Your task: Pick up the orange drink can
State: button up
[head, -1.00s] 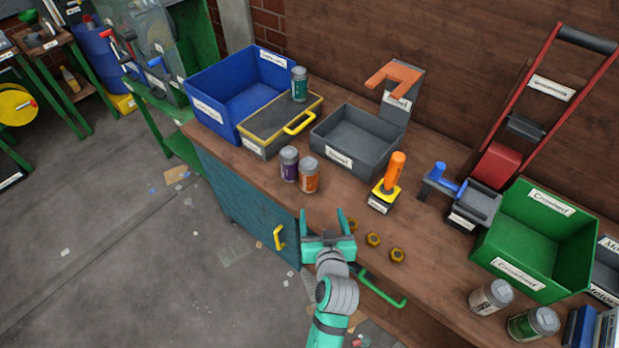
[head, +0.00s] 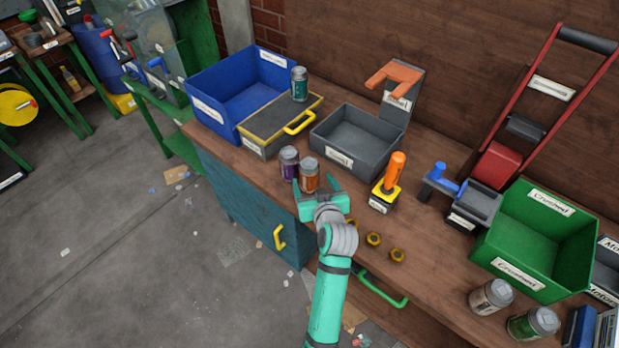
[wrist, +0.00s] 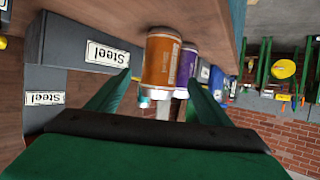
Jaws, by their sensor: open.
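The orange drink can (head: 309,174) stands upright on the wooden workbench, just in front of a purple can (head: 289,163). My gripper (head: 314,186) is open, with its fingers reaching toward the orange can at bench height. In the wrist view, which is upside down, the orange can (wrist: 161,62) appears ahead between the two green fingers (wrist: 152,97), with the purple can (wrist: 187,68) close beside and behind it. Nothing is held. The lower part of the orange can is partly hidden by my gripper in the head view.
A grey bin (head: 353,144) labelled Steel lies behind the cans, with a yellow-edged box (head: 262,134) to its left. An orange-handled tool (head: 391,176) stands to the right. Several brass nuts (head: 373,239) lie near the front edge. A green bin (head: 535,224) is farther right.

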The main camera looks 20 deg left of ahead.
aim_at(312, 178)
jog(key=x, duration=0.4)
jog(key=shift+w+a, duration=0.1)
jog(key=shift+w, duration=0.1)
jog(key=c, duration=1.1)
